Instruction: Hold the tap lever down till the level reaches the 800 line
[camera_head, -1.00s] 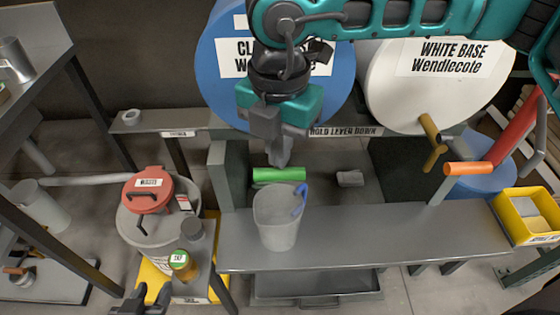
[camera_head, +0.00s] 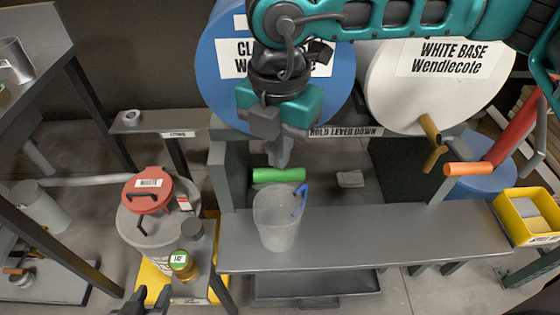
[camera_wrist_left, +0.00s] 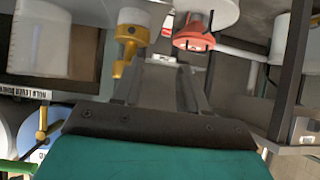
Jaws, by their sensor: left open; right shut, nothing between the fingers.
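A translucent jug (camera_head: 277,228) with a blue handle stands upright on the grey bench, below the green tap lever (camera_head: 279,175). The jug also shows in the left wrist view (camera_wrist_left: 40,42). Its liquid level and the 800 line cannot be made out. My right gripper (camera_head: 279,161) is shut and empty. Its tips are at the lever's upper edge; firm contact cannot be told. The lever lies under a blue drum (camera_head: 222,62) and a HOLD LEVER DOWN sign (camera_head: 343,132). My left gripper (camera_head: 145,305) is open and empty at the bottom, left of the bench.
A waste bin with a red lid (camera_head: 147,193) and an amber jar (camera_head: 184,264) stand left of the jug. A white drum (camera_head: 440,85) with a brown tap handle (camera_head: 432,140) and a yellow bin (camera_head: 530,213) are to the right. The bench (camera_head: 390,238) right of the jug is clear.

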